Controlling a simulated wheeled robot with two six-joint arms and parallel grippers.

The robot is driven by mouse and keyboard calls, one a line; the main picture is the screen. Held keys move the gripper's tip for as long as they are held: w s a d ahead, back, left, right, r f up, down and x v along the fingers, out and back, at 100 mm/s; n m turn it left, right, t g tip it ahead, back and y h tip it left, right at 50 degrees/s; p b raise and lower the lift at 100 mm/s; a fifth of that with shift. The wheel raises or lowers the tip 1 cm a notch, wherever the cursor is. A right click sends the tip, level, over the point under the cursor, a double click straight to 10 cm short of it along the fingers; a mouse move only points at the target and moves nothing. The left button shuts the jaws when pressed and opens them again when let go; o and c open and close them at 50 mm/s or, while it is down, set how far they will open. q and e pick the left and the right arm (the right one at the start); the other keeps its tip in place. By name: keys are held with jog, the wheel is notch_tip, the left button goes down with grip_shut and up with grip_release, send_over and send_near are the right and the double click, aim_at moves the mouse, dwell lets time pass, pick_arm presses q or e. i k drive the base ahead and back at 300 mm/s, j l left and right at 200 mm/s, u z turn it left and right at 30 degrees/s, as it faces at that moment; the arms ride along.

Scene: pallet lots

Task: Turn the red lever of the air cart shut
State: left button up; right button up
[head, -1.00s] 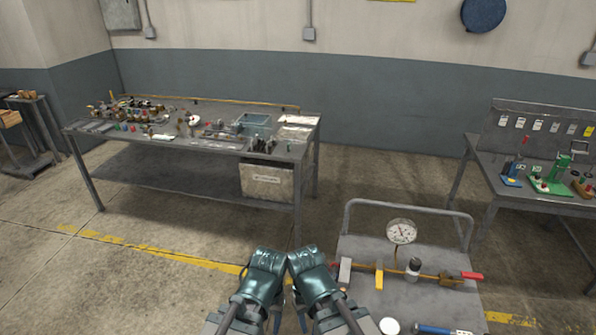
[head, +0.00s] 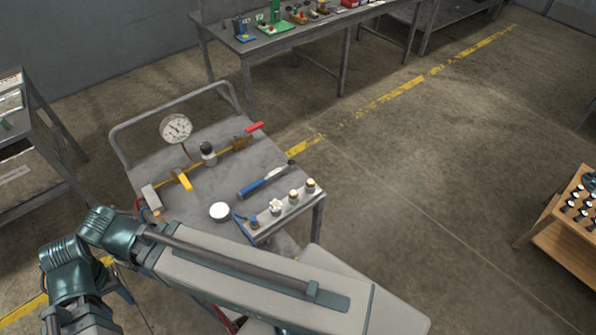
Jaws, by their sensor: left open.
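The air cart (head: 205,135) stands left of the middle in the head view. A brass pipe (head: 222,154) runs across its top. The red lever (head: 255,127) is at the pipe's far right end and points roughly in line with the pipe. A yellow lever (head: 183,180) lies across the pipe nearer me. A round gauge (head: 175,128) stands behind the pipe. My left arm's teal joint (head: 68,272) is at the lower left, well away from the red lever. I cannot make out my left fingers clearly. My right gripper is not in view.
The cart top also holds a blue-handled tool (head: 264,182), a white round piece (head: 220,212) and a fitting block (head: 283,213). A bench (head: 290,40) stands behind. A wooden stand (head: 555,225) is at the right. The floor between is clear.

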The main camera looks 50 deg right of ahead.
aim_at(255, 127)
jog(key=z, duration=1.5)
